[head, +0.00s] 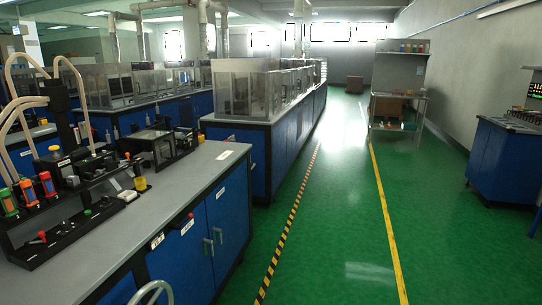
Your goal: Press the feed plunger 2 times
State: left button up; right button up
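The near workbench (215,181) has a grey top and blue cabinet doors, and fills the left side of the head view. A black fixture (60,245) with a small red knob (42,236) lies along its front left. A yellow knob (140,184) stands farther right on the bench, beside a small white block (127,195). Another small red knob (191,215) is at the bench's front edge. I cannot tell which part is the feed plunger. Neither of my grippers is in view.
Orange, green and red-capped cylinders (27,192) stand at the bench's left, below pale curved tubes (22,100). A curved metal bar (150,291) shows at the bottom edge. A blue cabinet (506,160) stands far right.

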aim_at(54, 148)
jog(key=u, duration=1.3)
